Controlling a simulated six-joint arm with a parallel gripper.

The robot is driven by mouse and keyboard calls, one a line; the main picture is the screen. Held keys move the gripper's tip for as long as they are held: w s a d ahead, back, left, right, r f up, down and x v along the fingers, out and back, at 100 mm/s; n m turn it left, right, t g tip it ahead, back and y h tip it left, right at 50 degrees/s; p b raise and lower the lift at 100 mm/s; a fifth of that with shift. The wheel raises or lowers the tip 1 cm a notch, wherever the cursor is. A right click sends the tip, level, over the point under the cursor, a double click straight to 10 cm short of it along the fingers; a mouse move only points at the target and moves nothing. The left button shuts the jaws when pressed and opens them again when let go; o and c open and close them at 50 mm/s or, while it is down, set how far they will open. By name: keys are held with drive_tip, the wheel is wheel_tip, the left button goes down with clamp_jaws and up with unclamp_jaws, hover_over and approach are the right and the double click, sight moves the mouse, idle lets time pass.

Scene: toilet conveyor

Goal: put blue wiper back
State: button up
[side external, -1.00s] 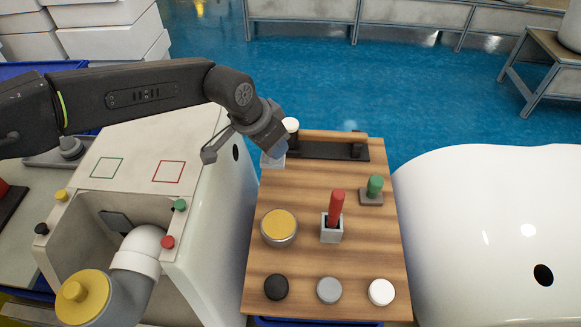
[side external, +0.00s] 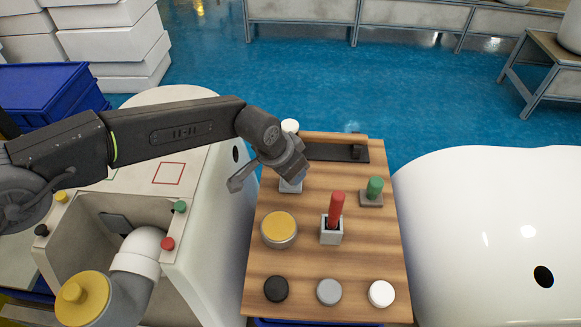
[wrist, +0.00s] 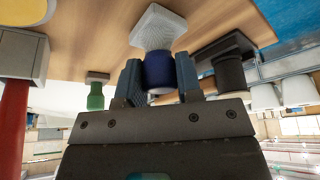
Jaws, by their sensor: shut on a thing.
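My gripper (side external: 292,170) is over the upper left of the wooden board, pointing down. It is shut on the blue wiper, whose dark blue handle (wrist: 158,72) stands between the two fingers in the wrist view. The wiper's pale square pad (wrist: 157,28) is at the handle's far end and shows below the gripper in the side view (side external: 290,186). I cannot tell whether the pad touches the board. Most of the handle is hidden by my gripper in the side view.
On the wooden board (side external: 300,262) are a black rack (side external: 325,152), a green-handled piece (side external: 375,187), a red handle (side external: 337,208) in a grey square holder, a yellow-topped round tin (side external: 279,228) and three discs along the front. A white-topped piece (side external: 290,126) stands behind my gripper.

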drive_tip(key=o, duration=0.9)
drive_tip(key=shift+f, duration=0.1)
drive_tip(key=v, duration=1.2)
drive_tip(key=shift+r, duration=0.2)
drive_tip(key=s+a+r+n+t+y, duration=0.1)
drive_tip(key=s+a+r+n, duration=0.15)
drive_tip(key=a+r, duration=0.65)
drive_tip(key=s+a+r+n, duration=0.25)
drive_tip(key=a+r, duration=0.25)
drive_tip(key=a, duration=0.9)
drive_tip(key=s+a+f+n, duration=0.1)
drive_tip(key=s+a, duration=0.4)
drive_tip(key=s, duration=0.1)
drive_tip(key=s+a+f+n+t+y, duration=0.1)
drive_tip(key=s+a, duration=0.4)
drive_tip(key=s, duration=0.2)
drive_tip(key=s+a+f+n+y, duration=0.1)
drive_tip(key=s+a+n, duration=0.1)
drive_tip(key=s+a, duration=0.4)
drive_tip(key=shift+s, duration=0.45)
